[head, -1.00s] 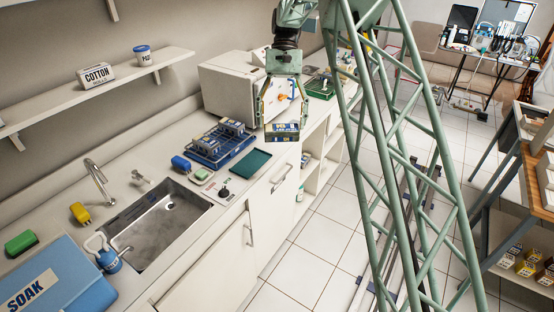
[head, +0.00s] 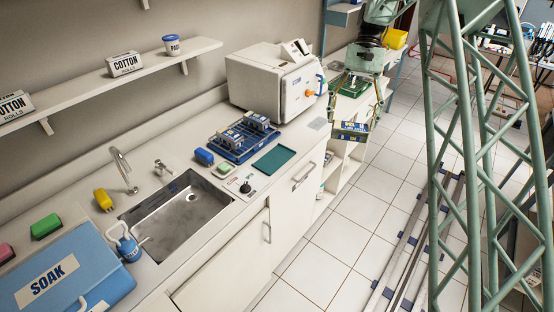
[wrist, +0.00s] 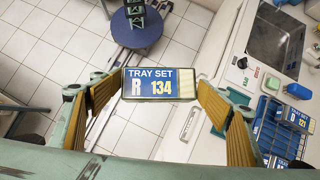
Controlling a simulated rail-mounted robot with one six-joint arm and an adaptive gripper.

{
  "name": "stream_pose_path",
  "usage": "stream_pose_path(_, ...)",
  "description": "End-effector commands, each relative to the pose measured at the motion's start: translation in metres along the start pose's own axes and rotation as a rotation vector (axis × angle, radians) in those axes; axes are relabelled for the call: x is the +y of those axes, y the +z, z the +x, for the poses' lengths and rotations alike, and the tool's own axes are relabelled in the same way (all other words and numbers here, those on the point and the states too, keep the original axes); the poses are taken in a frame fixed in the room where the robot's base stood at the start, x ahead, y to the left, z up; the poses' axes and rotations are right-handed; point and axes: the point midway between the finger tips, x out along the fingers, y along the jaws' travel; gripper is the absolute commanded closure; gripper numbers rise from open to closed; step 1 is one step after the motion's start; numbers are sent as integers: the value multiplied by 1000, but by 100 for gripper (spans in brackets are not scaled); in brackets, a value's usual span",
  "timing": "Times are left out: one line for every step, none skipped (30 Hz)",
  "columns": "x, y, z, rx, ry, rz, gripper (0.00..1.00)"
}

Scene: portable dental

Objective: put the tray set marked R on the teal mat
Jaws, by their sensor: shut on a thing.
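My gripper (head: 352,128) is shut on a tray set (head: 351,132), a dark box with a blue and white label. In the wrist view my gripper's fingers (wrist: 160,86) hold its two ends, and the label of the tray set (wrist: 160,84) reads TRAY SET R 134. It is in the air, appearing right of the counter's front edge in the head view. The teal mat (head: 273,160) lies bare on the counter, left of and nearer than my gripper. In the wrist view my right finger hides part of the counter there.
A blue rack (head: 226,152) with other tray sets stands behind the mat; it also shows in the wrist view (wrist: 256,134). A white autoclave (head: 262,88) stands beyond. A black knob (head: 246,188), a small green block and the sink (head: 180,209) are nearer.

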Motion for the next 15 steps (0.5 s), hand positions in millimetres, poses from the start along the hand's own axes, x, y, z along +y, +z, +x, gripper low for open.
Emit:
stream_pose_path(0, 0, 0, 0, 0, 0, 44)
stream_pose_path(0, 0, 0, 0, 0, 0, 44)
stream_pose_path(0, 0, 0, 0, 0, 0, 44)
stream_pose_path(0, 0, 0, 0, 0, 0, 44)
stream_pose_path(0, 0, 0, 0, 0, 1, 44)
stream_pose_path(-1, 0, 0, 0, -1, 2, 44)
stream_pose_path(-2, 0, 1, 0, -2, 3, 44)
stream_pose_path(-4, 0, 2, 0, -4, 5, 44)
stream_pose_path(-6, 1, 3, 0, -6, 9, 44)
stream_pose_path(-9, 1, 4, 0, -9, 13, 44)
stream_pose_path(-12, 1, 6, 1, -12, 18, 44)
stream_pose_path(-17, 2, 8, 1, -17, 26, 44)
stream_pose_path(-22, 2, 10, 1, -22, 35, 44)
stream_pose_path(-27, 3, 13, 0, -28, 44, 44)
stream_pose_path(-35, 4, 17, -1, -38, 58, 44)
